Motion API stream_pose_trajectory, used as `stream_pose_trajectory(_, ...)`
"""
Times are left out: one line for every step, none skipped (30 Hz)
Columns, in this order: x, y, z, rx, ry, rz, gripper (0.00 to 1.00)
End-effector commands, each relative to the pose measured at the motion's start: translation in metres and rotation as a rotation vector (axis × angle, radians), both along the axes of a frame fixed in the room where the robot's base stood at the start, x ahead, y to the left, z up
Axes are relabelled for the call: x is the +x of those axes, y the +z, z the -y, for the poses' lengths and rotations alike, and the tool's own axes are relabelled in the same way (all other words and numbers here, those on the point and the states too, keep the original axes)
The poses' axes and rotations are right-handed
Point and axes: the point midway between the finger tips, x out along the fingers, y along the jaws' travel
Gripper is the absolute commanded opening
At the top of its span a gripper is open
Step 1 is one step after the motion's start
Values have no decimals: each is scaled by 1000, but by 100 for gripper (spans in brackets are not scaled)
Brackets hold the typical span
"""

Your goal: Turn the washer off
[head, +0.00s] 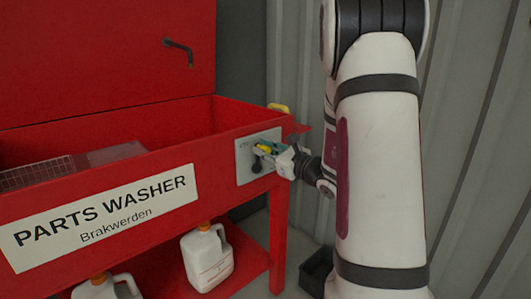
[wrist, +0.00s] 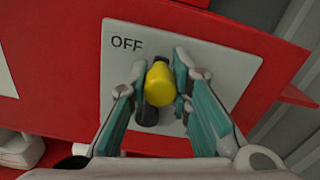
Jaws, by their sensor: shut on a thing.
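The red parts washer (head: 225,195) stands at the left in the head view, with a pale control plate (head: 243,160) on its front at the right end. In the wrist view the plate (wrist: 215,70) carries the word OFF at its upper left. A yellow-ended knob (wrist: 160,85) sticks out from the plate, with dark parts around its base. My gripper (wrist: 163,90) has its teal-lined fingers on both sides of the knob and is shut on it. It also shows at the plate in the head view (head: 270,150). The knob's base is partly hidden.
White jugs (head: 207,257) stand on the washer's lower shelf. A yellow object (head: 278,107) sits on the basin's right rim. A dark bin (head: 316,270) is on the floor near the right leg. A corrugated wall (head: 480,150) rises behind my arm.

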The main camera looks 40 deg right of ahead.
Motion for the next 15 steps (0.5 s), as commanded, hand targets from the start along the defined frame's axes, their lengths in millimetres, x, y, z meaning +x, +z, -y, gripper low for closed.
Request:
stream_pose_trajectory(0, 0, -1, 1, 1, 0, 0)
stream_pose_trajectory(0, 0, -1, 1, 1, 0, 0)
stream_pose_trajectory(0, 0, -1, 1, 1, 0, 0)
stream_pose_trajectory(0, 0, -1, 1, 1, 0, 0)
stream_pose_trajectory(0, 0, -1, 1, 1, 0, 0)
stream_pose_trajectory(0, 0, -1, 2, 1, 0, 26)
stream_pose_trajectory(0, 0, -1, 2, 1, 0, 33)
stream_pose_trajectory(0, 0, -1, 2, 1, 0, 40)
stream_pose_trajectory(0, 0, 0, 2, 1, 0, 41)
stream_pose_trajectory(0, 0, 0, 2, 1, 0, 41)
stream_pose_trajectory(0, 0, 0, 2, 1, 0, 41)
stream_pose_trajectory(0, 0, 0, 2, 1, 0, 41)
stream_pose_trajectory(0, 0, 0, 2, 1, 0, 41)
stream_pose_trajectory(0, 0, 0, 2, 1, 0, 41)
stream_pose_trajectory(0, 0, 0, 2, 1, 0, 41)
